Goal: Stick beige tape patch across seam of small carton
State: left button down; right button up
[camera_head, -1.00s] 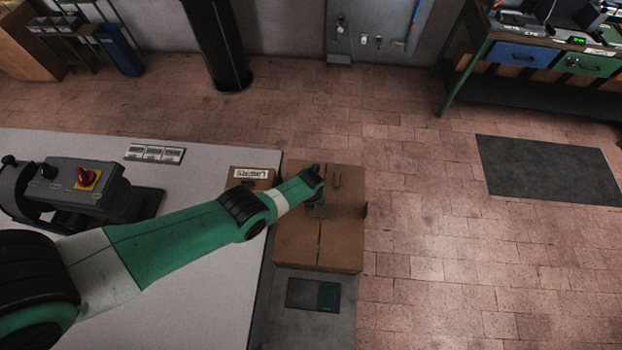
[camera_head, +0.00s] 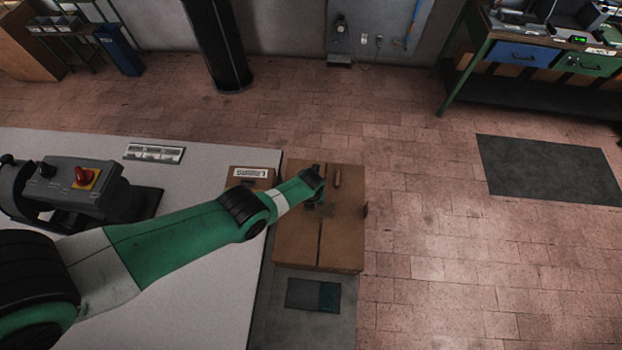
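A brown carton (camera_head: 298,245) with a dark seam down its top stands on a grey surface in the middle of the head view. My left gripper (camera_head: 318,209) is over the carton's top, close to the seam. Its fingers are too small and dark to tell whether they are open or shut, or whether they hold anything. A small brown upright piece (camera_head: 337,177) shows just right of the gripper, over the carton's far part; I cannot tell whether it is the beige tape patch. My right gripper is not in view.
A small labelled box (camera_head: 250,176) stands left of the carton on the pale table (camera_head: 205,290). A grey control box with a red knob (camera_head: 83,175) is further left. A dark flat pad (camera_head: 313,295) lies in front of the carton. Open floor lies to the right.

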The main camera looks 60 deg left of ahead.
pick_arm(q)
jog(key=shift+f, duration=0.1)
jog(key=c, duration=0.9)
grip_release()
jog(key=shift+o, duration=0.3)
jog(key=o, duration=0.4)
jog(key=shift+c, duration=0.2)
